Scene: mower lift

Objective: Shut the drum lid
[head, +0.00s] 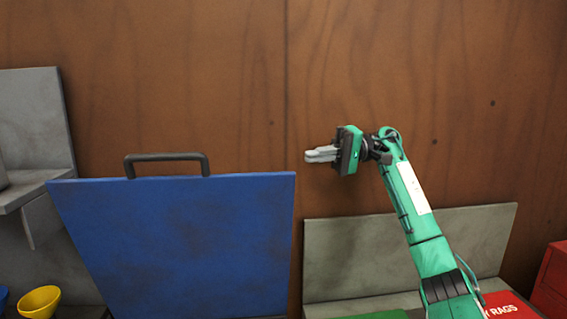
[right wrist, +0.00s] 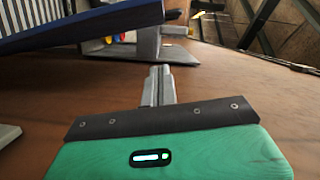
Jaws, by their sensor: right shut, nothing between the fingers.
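The blue lid (head: 180,245) stands raised and tilted in the head view, with a dark bar handle (head: 166,158) on its top edge. The drum under it is out of view. My right gripper (head: 308,155) is shut and empty, just right of the lid's upper right corner and apart from it. In the right wrist view the right gripper's fingers (right wrist: 159,74) are together. The blue lid (right wrist: 85,22) shows there at the upper left, clear of the fingertips. My left gripper is not in view.
A brown wooden wall (head: 450,70) stands behind. A grey shelf unit (head: 30,110) and a yellow cup (head: 39,301) are at the left. A low grey panel (head: 345,260) stands at the right, with a red box marked RAGS (head: 508,306) in front.

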